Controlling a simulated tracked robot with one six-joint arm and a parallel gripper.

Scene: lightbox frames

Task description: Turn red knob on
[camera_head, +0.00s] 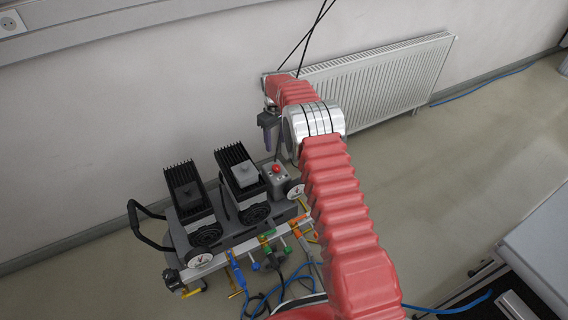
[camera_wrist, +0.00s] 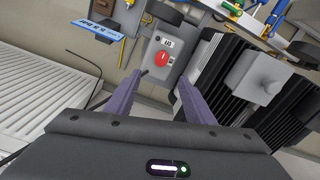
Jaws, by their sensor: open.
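The red knob (camera_wrist: 162,59) sits on a grey box between my two fingertips in the wrist view, and the gripper's purple fingers are spread apart. In the head view the red knob (camera_head: 276,168) is on top of the grey control box (camera_head: 273,183) at the right end of the compressor-like machine. My gripper (camera_wrist: 156,88) is open and empty, apart from the knob. In the head view my gripper (camera_head: 268,148) hangs near the knob, above and slightly left of it in the picture. The exact gap between fingers and knob cannot be told.
Black finned motor units (camera_head: 186,189) stand left of the box, close to one finger in the wrist view. A white radiator (camera_head: 372,78) is on the wall behind. Hoses and colored valves (camera_head: 245,268) hang at the machine's front.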

